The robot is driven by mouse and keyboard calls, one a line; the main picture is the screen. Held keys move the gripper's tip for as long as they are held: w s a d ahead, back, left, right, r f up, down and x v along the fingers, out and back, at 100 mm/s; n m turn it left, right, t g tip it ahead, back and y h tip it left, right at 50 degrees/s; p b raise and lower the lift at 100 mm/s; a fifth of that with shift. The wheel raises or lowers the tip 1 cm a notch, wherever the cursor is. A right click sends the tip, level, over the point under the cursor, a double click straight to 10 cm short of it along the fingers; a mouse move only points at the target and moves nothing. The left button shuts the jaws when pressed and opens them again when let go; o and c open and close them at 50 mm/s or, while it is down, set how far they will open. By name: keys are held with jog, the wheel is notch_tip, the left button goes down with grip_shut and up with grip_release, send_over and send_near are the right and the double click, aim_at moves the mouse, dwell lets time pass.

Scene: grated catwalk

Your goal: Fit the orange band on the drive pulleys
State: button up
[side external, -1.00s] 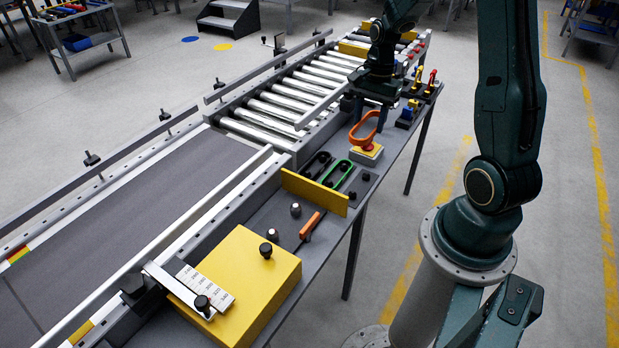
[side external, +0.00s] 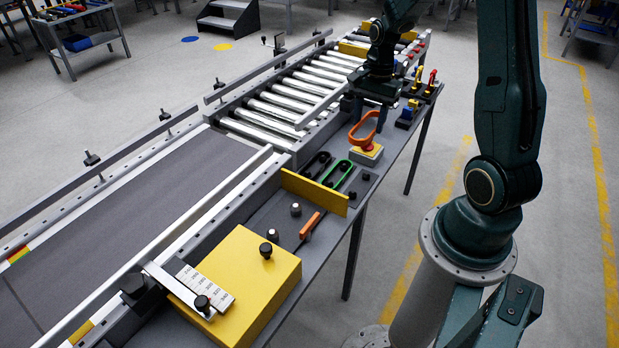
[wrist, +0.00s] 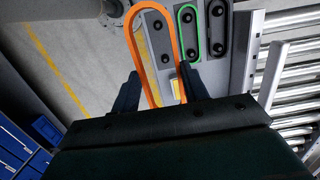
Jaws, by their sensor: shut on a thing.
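The orange band (side external: 367,126) is a long open loop. My gripper (side external: 368,110) is shut on it and holds it tilted above a small yellow block (side external: 366,153). In the wrist view the band (wrist: 133,42) stretches up between my two fingers (wrist: 157,95). A plate with drive pulleys stands beyond it. One dark pulley pair (wrist: 164,58) without a band shows partly behind the orange loop. It shows in the side view (side external: 365,178) too. A green band (side external: 338,175) and a black pulley pair (side external: 317,164) lie beside it. The band's lower contact with the block is unclear.
A yellow upright plate (side external: 314,192) stands on the near side of the pulleys. An orange-handled tool (side external: 310,226) and a yellow box (side external: 240,280) sit closer. The roller conveyor (side external: 290,95) runs alongside. Small coloured tools (side external: 415,100) stand behind my gripper.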

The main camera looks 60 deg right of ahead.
jog(key=w+a+f, duration=0.5)
jog(key=w+a, duration=0.2)
jog(key=a, duration=0.4)
send_over(284, 226)
notch_tip(284, 226, down, 5)
jog(key=shift+d+r, duration=0.15)
jog(key=shift+d, duration=0.05)
jog(key=shift+f, duration=2.35)
jog(key=shift+f, duration=0.75)
jog(key=shift+f, duration=0.35)
jog(key=shift+f, duration=0.35)
jog(key=shift+f, duration=0.7)
